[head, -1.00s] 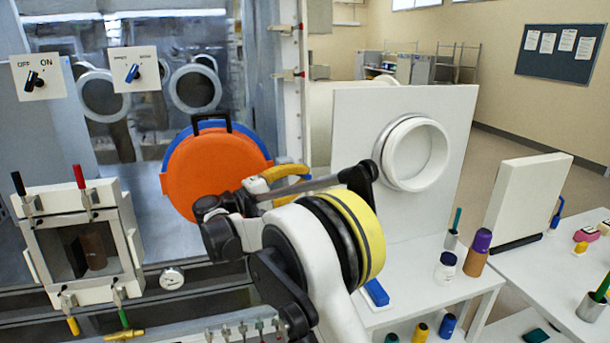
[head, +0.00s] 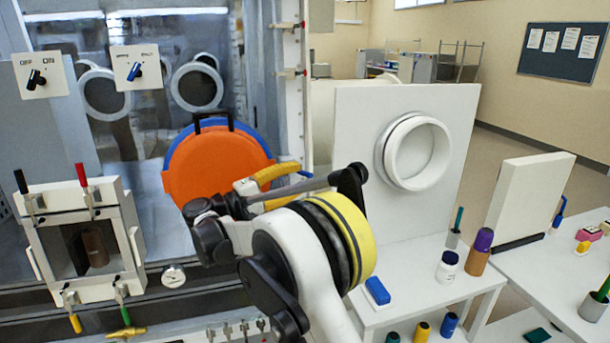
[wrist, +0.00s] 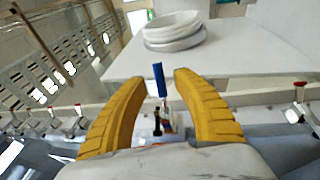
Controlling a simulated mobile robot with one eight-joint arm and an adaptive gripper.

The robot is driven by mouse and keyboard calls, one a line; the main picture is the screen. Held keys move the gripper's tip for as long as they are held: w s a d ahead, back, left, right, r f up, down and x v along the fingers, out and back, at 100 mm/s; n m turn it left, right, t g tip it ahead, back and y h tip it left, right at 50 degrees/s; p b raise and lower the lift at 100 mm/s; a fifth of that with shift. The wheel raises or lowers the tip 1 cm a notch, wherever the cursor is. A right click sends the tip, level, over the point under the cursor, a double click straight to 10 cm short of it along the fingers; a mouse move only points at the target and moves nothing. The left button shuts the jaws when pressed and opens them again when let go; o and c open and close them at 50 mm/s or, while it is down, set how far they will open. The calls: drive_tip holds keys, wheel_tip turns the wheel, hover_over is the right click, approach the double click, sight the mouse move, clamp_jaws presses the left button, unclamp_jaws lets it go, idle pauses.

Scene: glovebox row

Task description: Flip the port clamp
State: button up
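The port clamp is a small toggle clamp with a blue handle (wrist: 159,80). In the wrist view the handle stands between my gripper's (wrist: 160,84) yellow fingers, with a gap on each side. The fingers are apart and open. In the head view a bit of blue handle (head: 305,174) shows by the tips of my gripper (head: 296,182), right of the orange round port cover (head: 210,168). My fingers and arm hide most of the clamp's body there, and its base is small and unclear in the wrist view.
Red-handled clamps (head: 290,73) sit on the upright frame above. A white panel with a round ring (head: 415,152) stands to the right on a white table (head: 425,280) with bottles. A chamber with toggle clamps (head: 85,240) is at the left.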

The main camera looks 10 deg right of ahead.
drive_tip(key=v, duration=0.9)
drive_tip(key=shift+a, duration=0.2)
